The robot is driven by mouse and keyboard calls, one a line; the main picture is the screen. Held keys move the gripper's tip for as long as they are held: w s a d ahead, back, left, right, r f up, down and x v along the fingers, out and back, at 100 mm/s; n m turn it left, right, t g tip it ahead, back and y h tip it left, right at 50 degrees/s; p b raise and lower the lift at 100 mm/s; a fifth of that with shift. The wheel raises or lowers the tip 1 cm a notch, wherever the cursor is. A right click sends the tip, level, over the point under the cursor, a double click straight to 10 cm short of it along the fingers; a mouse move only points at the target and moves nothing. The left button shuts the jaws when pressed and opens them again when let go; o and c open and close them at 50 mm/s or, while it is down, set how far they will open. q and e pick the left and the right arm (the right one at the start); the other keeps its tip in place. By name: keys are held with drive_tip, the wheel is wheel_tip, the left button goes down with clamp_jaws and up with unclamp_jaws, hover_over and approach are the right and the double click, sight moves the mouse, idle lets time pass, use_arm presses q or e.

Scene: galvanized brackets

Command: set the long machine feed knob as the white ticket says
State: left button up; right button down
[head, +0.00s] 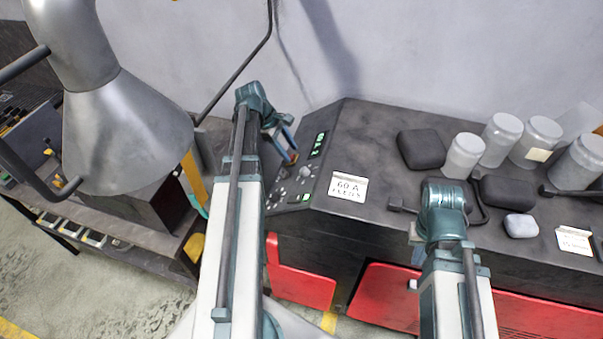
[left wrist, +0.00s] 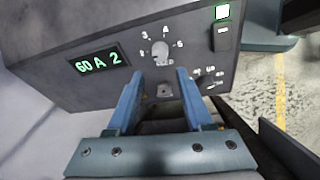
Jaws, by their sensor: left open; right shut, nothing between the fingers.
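The machine's control panel (head: 300,165) has a green display, which reads "60 A 2" in the left wrist view (left wrist: 97,62). The feed knob (left wrist: 160,50) is a pale knob with numbers around it, 3 and 4 at its top. A dark knob (left wrist: 205,82) with a 40, 60, 80 scale sits to its right. The white ticket (head: 348,187) reads "60 A" above a small line that looks like "FEED 5". My left gripper (left wrist: 157,78) is open, its fingertips just below the feed knob, nothing between them. It also shows in the head view (head: 288,148). My right gripper (head: 417,254) is shut and empty, mostly hidden by its arm.
A dark pouch (head: 421,149), several grey jars (head: 463,156) and another white card (head: 574,241) stand on the machine top to the right. A large grey lamp-like hood (head: 125,130) hangs at left above a cluttered bench. A green-lit switch (left wrist: 222,28) is at the panel's upper right.

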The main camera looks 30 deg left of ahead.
sight(302, 170)
use_arm(q)
drive_tip(key=b+x, duration=0.8)
drive_tip(key=x, duration=0.1)
drive_tip(key=shift+d+f, duration=0.15)
drive_tip(key=shift+f, duration=0.25)
drive_tip(key=shift+c, duration=0.2)
clamp_jaws()
